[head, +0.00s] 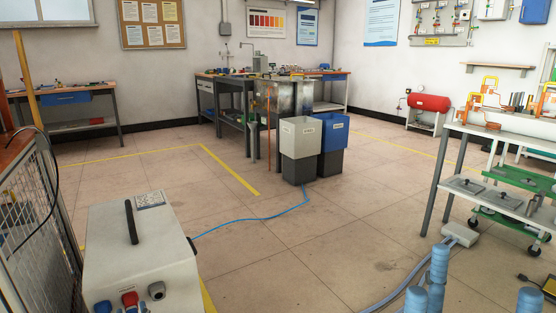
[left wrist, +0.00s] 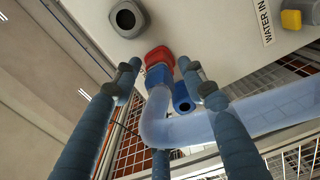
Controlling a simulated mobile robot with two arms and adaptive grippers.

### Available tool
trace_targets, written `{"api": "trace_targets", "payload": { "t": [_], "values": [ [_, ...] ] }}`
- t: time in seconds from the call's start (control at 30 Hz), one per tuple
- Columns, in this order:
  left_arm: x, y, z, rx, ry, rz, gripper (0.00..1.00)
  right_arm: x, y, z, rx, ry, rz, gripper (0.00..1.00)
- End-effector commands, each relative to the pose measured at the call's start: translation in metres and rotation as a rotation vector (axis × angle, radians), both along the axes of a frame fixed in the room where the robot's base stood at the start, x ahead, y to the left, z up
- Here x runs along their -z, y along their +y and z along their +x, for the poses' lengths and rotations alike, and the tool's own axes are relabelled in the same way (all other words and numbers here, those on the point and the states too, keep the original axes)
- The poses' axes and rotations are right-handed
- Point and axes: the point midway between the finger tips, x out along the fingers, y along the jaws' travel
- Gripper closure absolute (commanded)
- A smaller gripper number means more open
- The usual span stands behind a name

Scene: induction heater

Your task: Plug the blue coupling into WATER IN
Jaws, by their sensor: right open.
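The blue coupling (left wrist: 157,75) sits on the end of a translucent blue hose (left wrist: 158,122) in the left wrist view. It overlaps a red fitting (left wrist: 160,56) on the heater's panel; I cannot tell whether they are joined. The left gripper's fingertips (left wrist: 157,68) are spread on either side of the coupling, with gaps visible. The WATER IN label (left wrist: 265,20) is at the upper right, near a yellow-ended fitting (left wrist: 297,18). The heater cabinet (head: 140,245) stands at lower left in the head view. My right gripper (head: 465,278) is open and empty at lower right.
A second blue fitting (left wrist: 184,98) and a grey socket (left wrist: 128,19) show on the panel. A mesh fence (head: 35,220) stands left of the cabinet. A thin blue hose (head: 255,218) crosses the floor. A white table (head: 510,142) stands right; the middle floor is clear.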

Motion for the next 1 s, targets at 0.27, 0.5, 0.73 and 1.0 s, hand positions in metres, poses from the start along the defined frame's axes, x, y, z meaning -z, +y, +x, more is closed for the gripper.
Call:
{"api": "trace_targets", "payload": {
  "t": [0.27, 0.5, 0.73, 1.0],
  "values": [
    [0.0, 0.0, 0.0, 0.0, 0.0, 0.0, 1.0, 0.0, 0.0, 0.0, 0.0, 0.001, 0.0, 0.38],
    [0.0, 0.0, 0.0, 0.0, 0.0, 0.0, 0.49, 0.0, 0.0, 0.0, 0.0, 0.001, 0.0, 0.38],
    [0.0, 0.0, 0.0, 0.0, 0.0, 0.0, 0.38, 0.001, 0.0, 0.001, 0.0, 0.002, -0.001, 0.38],
    [0.001, -0.008, -0.012, 0.001, 0.001, -0.002, 0.38, 0.0, 0.0, 0.001, 0.0, 0.0, 0.001, 0.38]
  ]
}}
